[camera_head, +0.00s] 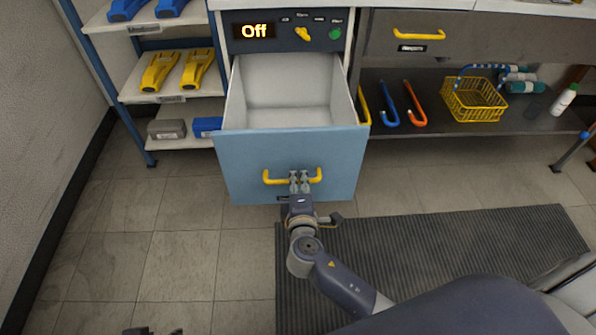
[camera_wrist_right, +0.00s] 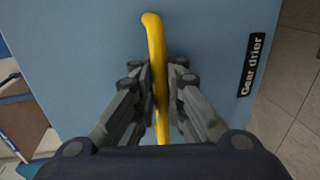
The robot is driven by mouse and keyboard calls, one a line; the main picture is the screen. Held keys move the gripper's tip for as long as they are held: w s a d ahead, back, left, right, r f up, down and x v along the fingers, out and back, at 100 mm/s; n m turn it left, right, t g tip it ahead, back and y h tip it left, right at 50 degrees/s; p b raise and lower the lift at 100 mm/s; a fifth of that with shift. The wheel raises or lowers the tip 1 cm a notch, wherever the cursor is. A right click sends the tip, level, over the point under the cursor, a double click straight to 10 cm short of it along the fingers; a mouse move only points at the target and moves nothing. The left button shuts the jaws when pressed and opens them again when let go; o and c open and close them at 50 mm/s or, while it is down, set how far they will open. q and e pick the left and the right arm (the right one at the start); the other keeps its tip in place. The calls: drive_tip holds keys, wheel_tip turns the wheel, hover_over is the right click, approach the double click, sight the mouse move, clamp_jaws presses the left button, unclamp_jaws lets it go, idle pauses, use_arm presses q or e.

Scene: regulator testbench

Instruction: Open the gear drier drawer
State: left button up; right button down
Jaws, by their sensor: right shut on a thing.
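The gear drier drawer (camera_head: 240,155) has a blue front and is pulled well out of its cabinet. Its pale inside (camera_head: 290,95) looks empty. A yellow bar handle (camera_head: 275,181) runs across the front. My right gripper (camera_head: 300,180) is shut on the middle of the handle. In the right wrist view the two fingers (camera_wrist_right: 161,90) close on both sides of the yellow handle (camera_wrist_right: 155,40), and a black label (camera_wrist_right: 252,65) reads "Gear drier". At the bottom edge of the head view a small dark part (camera_head: 138,331) shows, too little to tell what it is.
Above the drawer, a panel shows "Off" (camera_head: 254,31) with a yellow knob (camera_head: 302,34) and a green button (camera_head: 335,33). A shelf rack (camera_head: 140,110) stands left. A closed drawer (camera_head: 460,35) and a shelf with a yellow basket (camera_head: 473,105) are right. The floor before the drawer is clear except for a dark mat (camera_head: 440,250).

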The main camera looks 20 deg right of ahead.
drive_tip(key=shift+r, duration=0.1)
drive_tip(key=c, duration=1.7)
unclamp_jaws()
drive_tip(key=shift+o, duration=0.2)
drive_tip(key=shift+s, duration=0.1)
drive_tip(key=v, duration=1.2)
